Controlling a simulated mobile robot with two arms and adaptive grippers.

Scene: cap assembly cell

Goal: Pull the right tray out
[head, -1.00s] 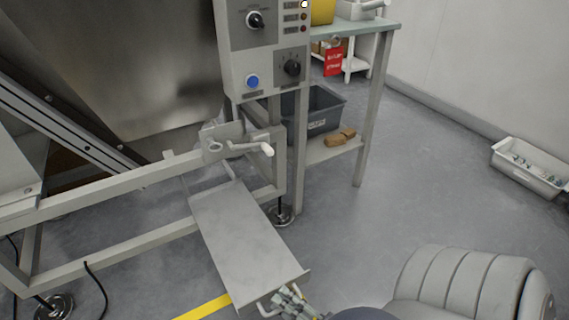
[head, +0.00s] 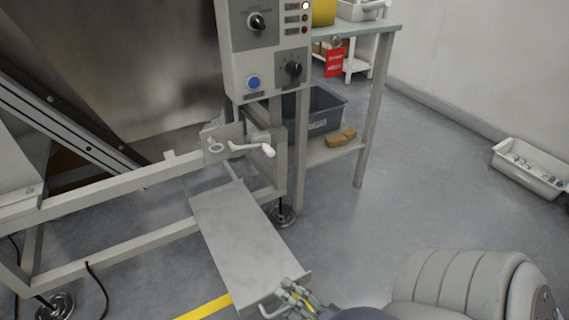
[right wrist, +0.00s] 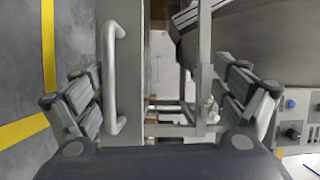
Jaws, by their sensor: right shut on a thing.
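The right tray (head: 245,245) is a long flat grey metal tray. It sticks out from under the machine frame towards me, its far end still between the frame legs. Its pale bar handle (head: 264,311) is at the near end, partly cut off by the bottom edge. In the right wrist view the handle (right wrist: 113,80) stands between the two fingers, nearer the left one, and the fingers look wide apart. My left gripper is not in view.
The machine's control box (head: 265,50) and crank handle (head: 250,149) are above the tray's far end. A green-topped table (head: 372,27) with a dark bin (head: 318,112) below stands behind. A white parts bin (head: 528,170) lies at the right wall. The floor right of the tray is clear.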

